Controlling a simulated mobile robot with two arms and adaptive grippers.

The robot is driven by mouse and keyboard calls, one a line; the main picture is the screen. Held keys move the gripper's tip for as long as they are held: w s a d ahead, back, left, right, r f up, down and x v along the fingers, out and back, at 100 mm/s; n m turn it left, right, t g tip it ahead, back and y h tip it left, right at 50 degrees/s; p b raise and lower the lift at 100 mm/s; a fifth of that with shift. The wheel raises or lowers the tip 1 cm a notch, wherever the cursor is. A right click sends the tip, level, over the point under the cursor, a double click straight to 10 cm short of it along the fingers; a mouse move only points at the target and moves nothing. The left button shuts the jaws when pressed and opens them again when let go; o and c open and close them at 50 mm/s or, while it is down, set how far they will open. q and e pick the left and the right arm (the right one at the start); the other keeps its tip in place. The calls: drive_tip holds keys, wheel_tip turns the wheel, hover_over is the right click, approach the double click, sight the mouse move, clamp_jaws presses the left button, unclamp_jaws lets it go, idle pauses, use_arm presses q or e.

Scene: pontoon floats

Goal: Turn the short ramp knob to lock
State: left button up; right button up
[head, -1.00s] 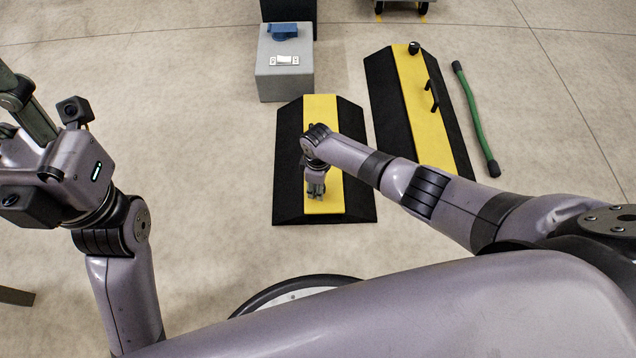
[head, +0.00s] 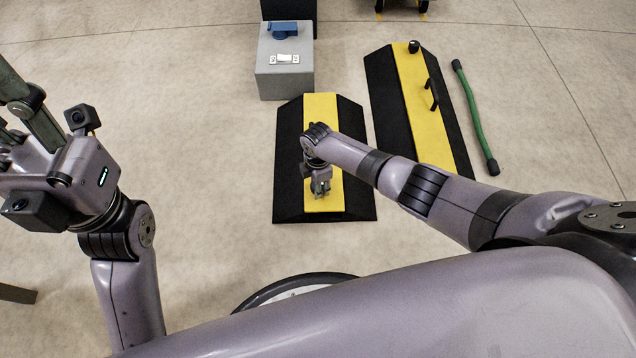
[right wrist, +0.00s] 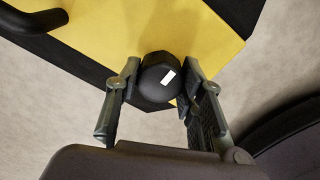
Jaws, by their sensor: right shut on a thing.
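The short ramp (head: 293,170) is black with a yellow middle strip (head: 321,110) and lies on the floor in front of me. My right gripper (head: 320,192) points down at its near end. In the right wrist view, the fingers (right wrist: 160,76) are shut on the sides of a round black knob (right wrist: 157,88) with a white mark (right wrist: 168,77) on top. The mark lies slanted. In the head view the gripper hides the knob. My left gripper (head: 28,108) is raised at the far left, away from the ramp, and its fingertips are partly cut off.
A longer black and yellow ramp (head: 424,118) with a black knob (head: 414,47) and handle (head: 432,94) lies to the right. A green bar (head: 475,118) lies beside it. A grey box (head: 284,80) with a blue part (head: 283,30) stands behind.

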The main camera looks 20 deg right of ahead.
idle(0.5)
drive_tip(key=o, duration=1.1)
drive_tip(key=shift+o, duration=0.2)
drive_tip(key=shift+r, duration=0.1)
wheel_tip(320, 180, up, 12)
